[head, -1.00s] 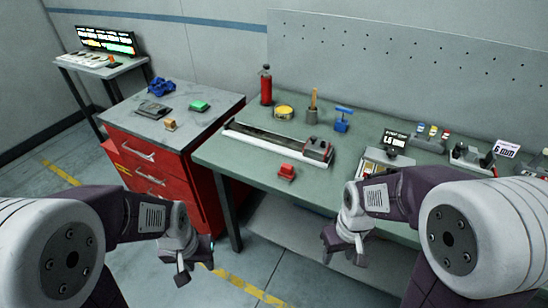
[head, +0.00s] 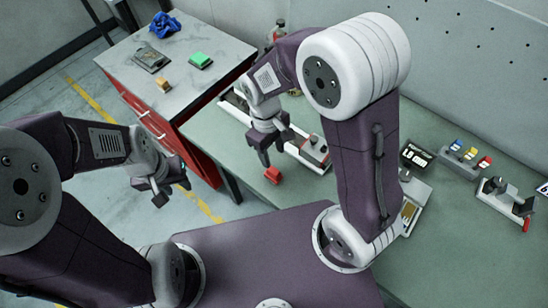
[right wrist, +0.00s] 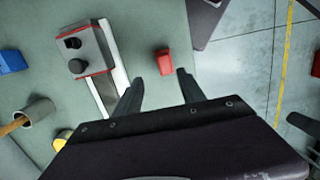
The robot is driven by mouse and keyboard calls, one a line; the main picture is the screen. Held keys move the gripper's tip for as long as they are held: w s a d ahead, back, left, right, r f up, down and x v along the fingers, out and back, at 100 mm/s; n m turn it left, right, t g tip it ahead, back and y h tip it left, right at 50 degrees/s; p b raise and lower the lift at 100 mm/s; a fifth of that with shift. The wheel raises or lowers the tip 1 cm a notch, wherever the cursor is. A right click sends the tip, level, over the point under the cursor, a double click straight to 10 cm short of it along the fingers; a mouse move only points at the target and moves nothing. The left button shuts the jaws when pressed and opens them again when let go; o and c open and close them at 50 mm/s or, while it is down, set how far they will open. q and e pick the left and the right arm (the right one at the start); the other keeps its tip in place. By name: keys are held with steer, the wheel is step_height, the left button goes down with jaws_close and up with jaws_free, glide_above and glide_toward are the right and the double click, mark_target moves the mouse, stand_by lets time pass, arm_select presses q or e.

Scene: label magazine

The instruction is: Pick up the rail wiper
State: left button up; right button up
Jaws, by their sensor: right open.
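A small red block (head: 272,175), which looks like the rail wiper, lies on the green bench in front of the long rail. In the right wrist view the red block (right wrist: 163,62) sits just beyond and between the fingertips. My right gripper (head: 270,156) is open and empty, pointing down above the bench close to the block; its two fingers (right wrist: 158,80) show spread apart. My left gripper (head: 169,193) is open and empty over the floor, left of the bench.
The rail (head: 237,104) has a grey and red carriage (head: 316,147) at its near end. In the right wrist view stand a grey cup (right wrist: 38,108) and a blue block (right wrist: 11,61). A red cabinet (head: 215,50) holds a green block (head: 200,60). Label trays (head: 465,155) stand at right.

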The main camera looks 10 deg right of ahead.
mark_target(273, 170)
steer(key=shift+s+a+r, duration=0.3)
steer(key=shift+s+a, duration=0.3)
steer(key=f, duration=0.3)
steer(key=shift+d+f, duration=0.35)
steer(key=shift+w+d+f, duration=0.1)
steer(key=shift+w+f, duration=0.05)
steer(key=shift+f, duration=0.05)
steer(key=f, duration=0.2)
steer(key=s+f, duration=0.1)
steer(key=f, duration=0.1)
steer(key=shift+f+p, duration=0.15)
steer(key=shift+p, duration=0.15)
steer(key=shift+w+d+f, duration=0.1)
steer(key=shift+w+f, duration=0.15)
steer(key=shift+f, duration=0.2)
steer(key=shift+r, duration=0.1)
jaws_close()
